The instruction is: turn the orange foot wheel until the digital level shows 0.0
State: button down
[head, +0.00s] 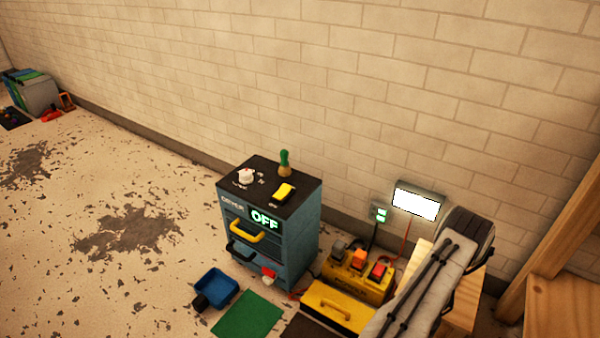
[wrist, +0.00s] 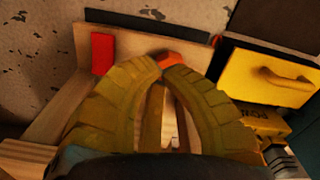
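In the wrist view, my gripper (wrist: 162,74) has two thick olive fingers that bow outward and come together at their tips. An orange rounded piece (wrist: 170,59), which looks like the foot wheel, shows just beyond the tips, partly hidden by them. I cannot tell whether the tips touch it. A dark bar (wrist: 118,20) with a small pale marking lies along the far edge of a wooden piece (wrist: 130,45). It may be the level, but no number is readable. In the head view, my gripper is not visible.
A red block (wrist: 102,53) stands left of the fingers. A yellow box (wrist: 268,77) with a handle is at right, also in the head view (head: 337,308). A blue cabinet (head: 296,240) reads OFF. A lit white panel (head: 415,204) stands by the wall. Open floor lies left.

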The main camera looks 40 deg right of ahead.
jog(key=shift+n, duration=0.3)
notch_tip(320, 180, down, 4)
jog(key=b, duration=0.3)
jog(key=shift+f, duration=1.55)
jog(key=shift+w+d, duration=0.15)
jog(key=shift+w, duration=0.2)
jog(key=shift+w+a, duration=0.2)
jog(key=shift+a, duration=0.05)
dwell(0.4)
jog(key=shift+s+a, duration=0.15)
jog(key=shift+s+a+r+p, duration=0.1)
jog(key=shift+s+a+p, duration=0.05)
jog(key=shift+p, duration=0.2)
